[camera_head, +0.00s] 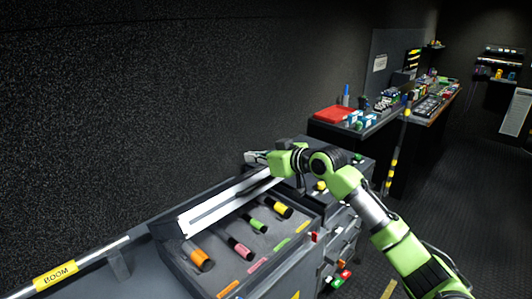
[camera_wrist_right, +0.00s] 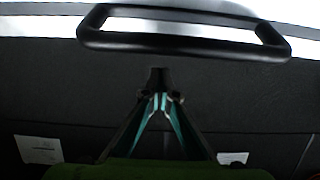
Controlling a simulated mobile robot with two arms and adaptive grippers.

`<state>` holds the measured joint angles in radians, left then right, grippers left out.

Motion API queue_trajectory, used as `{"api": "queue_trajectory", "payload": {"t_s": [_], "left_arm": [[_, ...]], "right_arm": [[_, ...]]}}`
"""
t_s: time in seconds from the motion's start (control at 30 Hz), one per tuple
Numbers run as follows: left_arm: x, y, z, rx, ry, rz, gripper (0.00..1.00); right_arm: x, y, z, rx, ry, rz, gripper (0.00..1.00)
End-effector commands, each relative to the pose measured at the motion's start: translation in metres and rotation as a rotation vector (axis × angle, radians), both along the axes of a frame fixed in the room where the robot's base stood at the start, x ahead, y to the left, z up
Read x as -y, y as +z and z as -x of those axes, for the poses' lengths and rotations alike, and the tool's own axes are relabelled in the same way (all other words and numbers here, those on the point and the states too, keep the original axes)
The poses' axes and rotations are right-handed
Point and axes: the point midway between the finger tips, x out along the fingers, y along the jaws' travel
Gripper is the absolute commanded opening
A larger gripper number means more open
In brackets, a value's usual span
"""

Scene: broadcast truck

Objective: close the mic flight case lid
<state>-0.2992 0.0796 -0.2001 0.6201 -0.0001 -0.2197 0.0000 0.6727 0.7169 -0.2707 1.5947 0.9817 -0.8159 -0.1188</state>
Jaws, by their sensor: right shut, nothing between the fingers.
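The mic flight case (camera_head: 287,263) stands open at the lower middle of the head view, with coloured-band microphones lying in its dark insert. Its lid (camera_head: 222,206) is raised along the back edge and shows a bright metal strip. My right gripper (camera_head: 250,157) is at the far end of the lid, near its upper edge. In the right wrist view its fingers (camera_wrist_right: 159,98) are shut and empty. A black bar handle (camera_wrist_right: 185,33) crosses in front of a bright strip above the fingertips. Whether the gripper touches the lid cannot be told. My left gripper is not in view.
A boom pole (camera_head: 92,254) with a yellow BOOM label lies at the lower left against the dark wall. A bench with a red tray (camera_head: 340,113) and small items stands behind. The floor (camera_head: 450,190) at right is mostly clear.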

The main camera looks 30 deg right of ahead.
Motion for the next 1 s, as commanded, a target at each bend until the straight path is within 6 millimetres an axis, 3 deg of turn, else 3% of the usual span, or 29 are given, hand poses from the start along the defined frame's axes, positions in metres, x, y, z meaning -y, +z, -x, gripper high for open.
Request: {"api": "queue_trajectory", "payload": {"t_s": [0.3, 0.8, 1.0], "left_arm": [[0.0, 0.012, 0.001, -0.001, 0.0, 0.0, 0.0], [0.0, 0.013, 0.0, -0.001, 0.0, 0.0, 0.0], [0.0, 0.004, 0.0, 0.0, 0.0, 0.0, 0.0]], "right_arm": [[0.007, -0.027, 0.019, -0.001, -0.001, 0.0, 0.0], [0.009, -0.032, 0.023, 0.0, -0.001, 0.001, 0.0], [0.009, -0.038, 0.019, 0.009, 0.0, -0.003, 0.0]]}}
